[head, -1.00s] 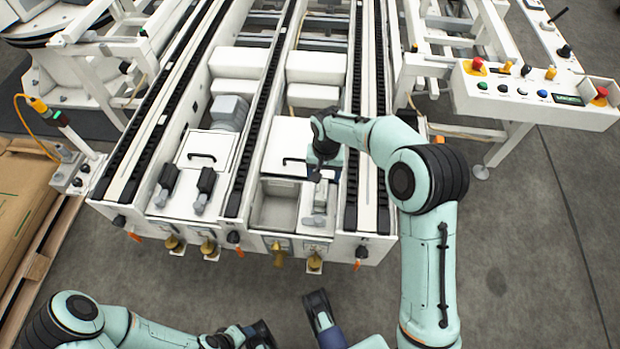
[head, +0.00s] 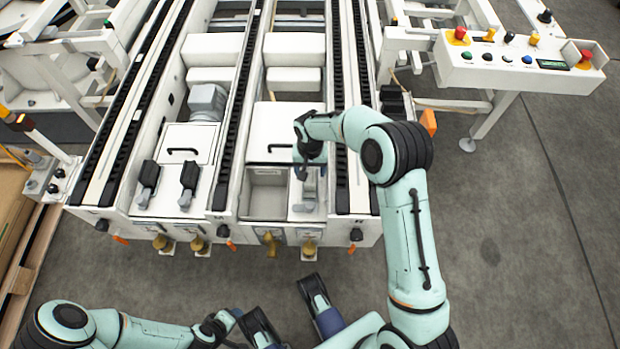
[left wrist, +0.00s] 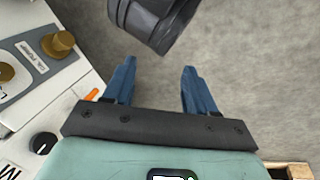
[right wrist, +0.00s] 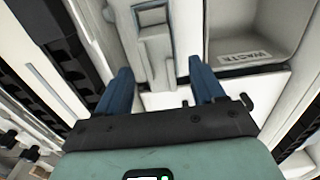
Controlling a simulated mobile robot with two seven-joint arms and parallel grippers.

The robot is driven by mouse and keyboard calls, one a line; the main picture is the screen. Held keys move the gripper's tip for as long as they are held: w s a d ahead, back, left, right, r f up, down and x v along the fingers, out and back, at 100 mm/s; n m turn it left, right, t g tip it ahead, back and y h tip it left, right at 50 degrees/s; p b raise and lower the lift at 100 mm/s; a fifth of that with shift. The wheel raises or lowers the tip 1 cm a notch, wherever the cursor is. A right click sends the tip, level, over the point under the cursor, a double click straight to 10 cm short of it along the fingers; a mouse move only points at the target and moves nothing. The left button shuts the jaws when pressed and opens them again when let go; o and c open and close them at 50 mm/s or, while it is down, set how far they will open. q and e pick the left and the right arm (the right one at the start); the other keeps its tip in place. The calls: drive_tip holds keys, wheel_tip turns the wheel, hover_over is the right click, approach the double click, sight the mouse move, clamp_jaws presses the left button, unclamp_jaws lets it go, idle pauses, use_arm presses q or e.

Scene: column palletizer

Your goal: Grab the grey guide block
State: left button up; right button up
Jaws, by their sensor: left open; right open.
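The grey guide block (head: 310,189) stands in the right bay of the machine, beside an open grey bin. My right gripper (head: 303,172) is over its far part and partly hides it. In the right wrist view the pale grey block (right wrist: 155,50) lies ahead, with its upright part between the lines of my open blue fingers (right wrist: 160,68). The fingers hold nothing, and I cannot tell whether they touch it. My left gripper (left wrist: 158,75) is open and empty over the floor in front of the machine.
Two dark guide blocks (head: 188,180) stand in the left bay. Black chain rails (head: 232,150) flank the bays. Yellow knobs (head: 270,240) line the front edge. A control panel (head: 515,65) is at upper right. The grey floor (head: 500,240) at right is clear.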

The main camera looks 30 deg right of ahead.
sight(310, 174)
wheel_tip(310, 174, down, 3)
drive_tip(key=shift+d+f+b, duration=0.1)
drive_tip(key=shift+f+b, duration=0.05)
drive_tip(key=shift+b, duration=0.15)
drive_tip(key=c, duration=1.1)
use_arm(q)
drive_tip(key=shift+w+a+f, duration=0.3)
drive_tip(key=shift+w+f, duration=0.15)
drive_tip(key=shift+w, duration=0.2)
use_arm(e)
drive_tip(key=shift+r, duration=0.2)
